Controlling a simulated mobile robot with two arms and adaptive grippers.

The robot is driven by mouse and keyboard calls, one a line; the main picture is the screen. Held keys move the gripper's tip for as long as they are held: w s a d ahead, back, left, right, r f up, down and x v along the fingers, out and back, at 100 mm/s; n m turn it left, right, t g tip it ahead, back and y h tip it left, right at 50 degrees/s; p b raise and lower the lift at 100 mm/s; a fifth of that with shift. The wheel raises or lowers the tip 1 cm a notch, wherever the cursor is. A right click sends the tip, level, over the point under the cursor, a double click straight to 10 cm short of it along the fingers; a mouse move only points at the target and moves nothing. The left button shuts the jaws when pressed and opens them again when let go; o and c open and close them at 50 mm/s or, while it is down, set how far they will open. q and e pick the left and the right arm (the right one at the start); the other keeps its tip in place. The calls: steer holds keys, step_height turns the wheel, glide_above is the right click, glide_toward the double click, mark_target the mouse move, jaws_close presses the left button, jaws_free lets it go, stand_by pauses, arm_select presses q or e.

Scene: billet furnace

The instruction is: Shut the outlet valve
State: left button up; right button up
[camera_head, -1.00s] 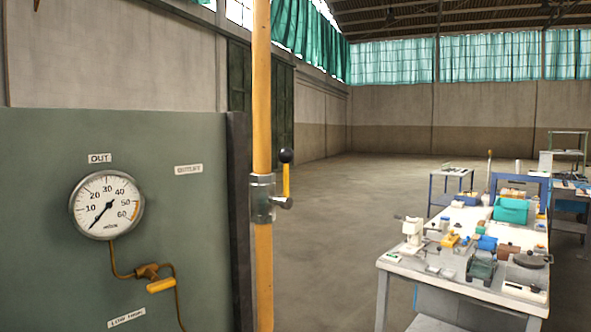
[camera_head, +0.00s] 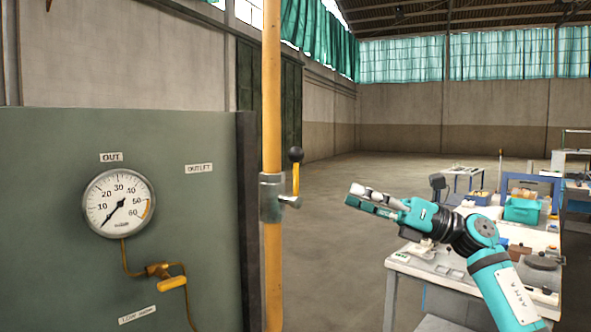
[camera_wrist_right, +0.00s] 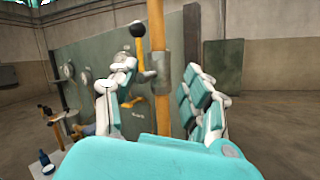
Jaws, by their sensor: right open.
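The outlet valve (camera_head: 271,197) is a grey metal body on a vertical yellow pipe, right of the panel. Its yellow lever (camera_head: 296,178) stands upright, parallel to the pipe, with a black ball knob (camera_head: 296,154) on top. My right gripper (camera_head: 358,200) is open and empty, right of the lever and apart from it, pointing left. In the right wrist view, the knob (camera_wrist_right: 137,29) and the yellow pipe (camera_wrist_right: 158,60) show beyond and between the spread fingers (camera_wrist_right: 162,75). One finger partly overlaps the lever there. My left gripper is out of view.
The green panel (camera_head: 60,250) carries a round gauge (camera_head: 119,203) marked OUT and a small yellow-handled valve (camera_head: 172,283) below it. A cluttered white workbench (camera_head: 425,268) stands at the right, behind my right arm. The floor between pipe and bench is clear.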

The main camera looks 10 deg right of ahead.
mark_target(294, 170)
steer(key=s+d+r+n+g+h, duration=0.2)
steer(key=s+d+r+n+h, duration=0.1)
steer(key=s+d+r+n, duration=0.15)
steer(key=p+x, duration=0.2)
steer(key=x, duration=0.4)
steer(key=p+x, duration=0.2)
steer(key=x, duration=0.4)
steer(key=s+p+x, duration=0.1)
steer(key=p+x, duration=0.2)
steer(key=x, duration=0.2)
steer(key=shift+w+a+r, duration=0.2)
steer(key=shift+a, duration=0.35)
steer(key=shift+c, duration=0.4)
steer(key=c, duration=0.7)
steer(key=shift+w+f, duration=0.1)
steer(key=shift+w, duration=0.05)
jaws_close()
steer(key=shift+a, duration=0.15)
